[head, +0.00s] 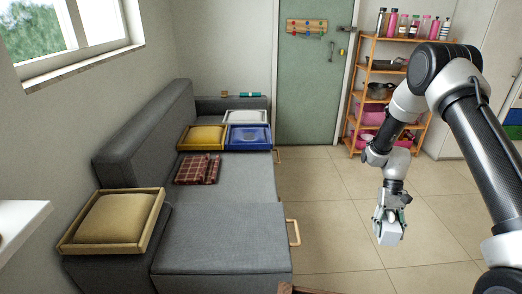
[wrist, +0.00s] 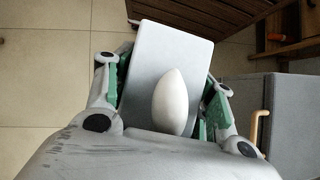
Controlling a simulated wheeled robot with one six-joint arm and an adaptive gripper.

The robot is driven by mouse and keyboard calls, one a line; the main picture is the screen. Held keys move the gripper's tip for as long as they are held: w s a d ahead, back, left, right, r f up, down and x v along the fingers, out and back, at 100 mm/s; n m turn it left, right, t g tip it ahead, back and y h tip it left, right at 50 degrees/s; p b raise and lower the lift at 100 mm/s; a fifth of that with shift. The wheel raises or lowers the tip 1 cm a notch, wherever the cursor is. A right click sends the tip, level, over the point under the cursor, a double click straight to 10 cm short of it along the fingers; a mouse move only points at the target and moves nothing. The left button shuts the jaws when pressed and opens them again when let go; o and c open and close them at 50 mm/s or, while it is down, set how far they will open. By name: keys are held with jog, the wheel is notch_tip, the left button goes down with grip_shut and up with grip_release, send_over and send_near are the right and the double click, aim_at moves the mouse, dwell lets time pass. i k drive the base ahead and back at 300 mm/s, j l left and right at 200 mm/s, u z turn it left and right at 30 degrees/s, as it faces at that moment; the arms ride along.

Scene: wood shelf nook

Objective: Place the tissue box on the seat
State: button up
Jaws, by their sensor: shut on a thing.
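The tissue box (wrist: 165,65) is pale grey with a white tissue (wrist: 170,100) sticking out of its top. In the wrist view my gripper (wrist: 168,95) is shut on it, with green-padded fingers on both sides. In the head view my gripper (head: 390,215) hangs over the tiled floor, to the right of the sofa, and the box (head: 387,238) shows small and pale below it. The seat (head: 245,185) is the grey sofa cushion at centre left, apart from the box. Its near part (head: 225,235) is bare.
On the sofa lie a folded plaid cloth (head: 197,169), a yellow cushion in a wooden tray (head: 202,137), a blue tray (head: 249,137) and a larger tray with a cushion (head: 112,220). A wooden handle (head: 293,232) juts from the sofa's side. A slatted wooden piece (wrist: 205,15) shows in the wrist view.

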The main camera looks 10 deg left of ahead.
aim_at(251, 163)
jog(key=i+j+z, duration=0.1)
jog(key=i+z, duration=0.35)
jog(key=i, duration=0.4)
jog(key=i+j, duration=0.1)
jog(key=i, duration=0.8)
jog(key=i+j, duration=0.1)
jog(key=i, duration=0.85)
jog(key=i+u, duration=0.35)
jog(key=i+l+u, duration=0.15)
jog(key=u, duration=0.2)
jog(key=i+l+u, duration=0.3)
jog(key=j+u, duration=0.1)
jog(key=u, duration=2.1)
